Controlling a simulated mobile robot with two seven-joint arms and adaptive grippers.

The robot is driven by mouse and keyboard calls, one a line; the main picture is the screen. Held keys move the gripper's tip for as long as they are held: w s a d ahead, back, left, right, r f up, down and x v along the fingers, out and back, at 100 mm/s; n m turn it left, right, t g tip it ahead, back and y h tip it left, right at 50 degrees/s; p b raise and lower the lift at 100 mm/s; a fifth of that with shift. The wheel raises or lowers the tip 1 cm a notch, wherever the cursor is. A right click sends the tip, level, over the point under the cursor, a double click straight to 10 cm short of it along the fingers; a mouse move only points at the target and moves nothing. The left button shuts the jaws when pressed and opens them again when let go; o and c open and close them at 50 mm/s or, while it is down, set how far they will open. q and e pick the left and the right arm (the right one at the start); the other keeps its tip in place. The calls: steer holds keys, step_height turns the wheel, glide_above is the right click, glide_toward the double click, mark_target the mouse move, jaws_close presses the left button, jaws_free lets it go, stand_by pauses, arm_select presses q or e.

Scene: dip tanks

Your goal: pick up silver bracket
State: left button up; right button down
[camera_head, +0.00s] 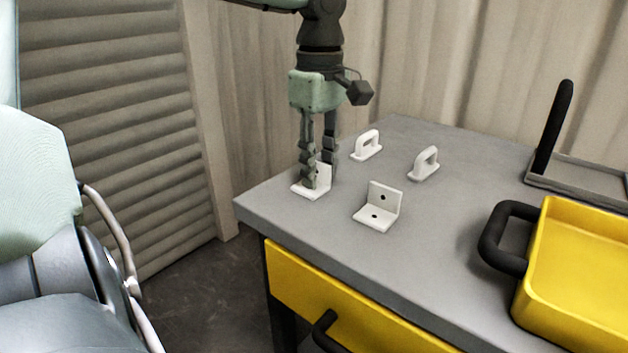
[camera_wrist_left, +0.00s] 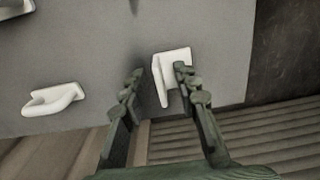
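A pale silver-white L-shaped bracket (camera_head: 322,180) sits on the grey table near its left corner, and it also shows in the left wrist view (camera_wrist_left: 174,68). My left gripper (camera_head: 319,170) points down over this bracket and partly hides it. Its fingers are apart in the left wrist view (camera_wrist_left: 158,73), with the bracket between or just beyond the tips, closer to the right finger. I cannot tell whether a finger touches it. A second, similar bracket with dark holes (camera_head: 380,205) stands to the right, clear of the gripper. My right gripper is not in view.
Two white handles (camera_head: 367,146) (camera_head: 425,163) stand behind the brackets on the grey table (camera_head: 300,228). A yellow tray with black handles (camera_head: 575,265) is at the right, and a grey tray (camera_head: 585,181) is behind it. The table's front middle is clear.

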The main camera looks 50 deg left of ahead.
arm_select(q)
jaws_close()
steer(key=shift+r, duration=0.15)
